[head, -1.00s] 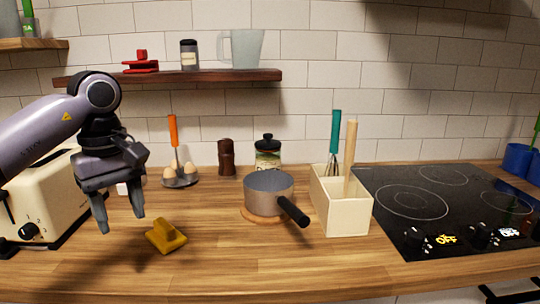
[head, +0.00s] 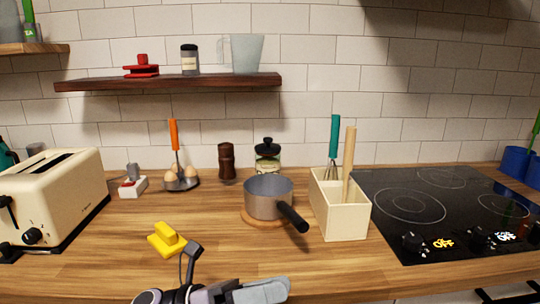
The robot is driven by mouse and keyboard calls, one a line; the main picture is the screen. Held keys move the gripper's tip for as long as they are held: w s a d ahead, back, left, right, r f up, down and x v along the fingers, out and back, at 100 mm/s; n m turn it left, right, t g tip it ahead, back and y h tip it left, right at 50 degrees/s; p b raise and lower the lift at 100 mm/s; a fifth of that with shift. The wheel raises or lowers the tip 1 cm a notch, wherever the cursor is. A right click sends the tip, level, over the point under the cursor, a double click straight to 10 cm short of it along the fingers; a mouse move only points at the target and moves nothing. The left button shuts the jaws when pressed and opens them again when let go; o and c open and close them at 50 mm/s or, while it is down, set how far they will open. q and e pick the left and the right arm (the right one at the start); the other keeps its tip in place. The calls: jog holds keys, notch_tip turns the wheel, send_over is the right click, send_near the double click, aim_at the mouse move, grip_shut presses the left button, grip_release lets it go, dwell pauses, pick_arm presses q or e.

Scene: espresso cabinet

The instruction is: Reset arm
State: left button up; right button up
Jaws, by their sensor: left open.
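My left gripper (head: 228,288) shows in part at the bottom edge of the head view, left of centre, in front of the counter's work area. It is open and I see nothing in it. Its lower part and most of my left arm are cut off by the picture edge. A yellow block-like object (head: 167,239) lies on the counter just behind and left of it, apart from it as far as I can tell. My right gripper is not in view.
A cream toaster (head: 60,195) stands at left. A grey saucepan (head: 268,197) sits on a round wooden trivet, handle toward the front right. A utensil box (head: 345,216) and a black cooktop (head: 425,210) are at right. The wooden counter (head: 120,270) is clear at front left.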

pick_arm(q)
jog(key=w+a+f+n+t+y+p, duration=0.1)
jog(key=a+f+n+t+y, duration=0.6)
jog(key=n, duration=0.8)
jog(key=a+f+n+t+y, duration=0.5)
jog(key=n+t, duration=0.5)
jog(key=n, duration=0.5)
jog(key=s+a+f+n+g+y, duration=0.3)
jog(key=s+f+n, duration=0.3)
jog(key=f, duration=0.3)
jog(key=s+a+f+n+g+y, duration=0.3)
jog(key=s+a+f+n+g, duration=0.1)
jog(key=s+f+n, duration=0.3)
notch_tip(320, 180, down, 2)
jog(key=shift+s+a+f+y+p, duration=0.15)
jog(key=shift+s+a+y+p, duration=0.25)
jog(key=shift+s+a, duration=0.35)
jog(key=shift+d, duration=0.15)
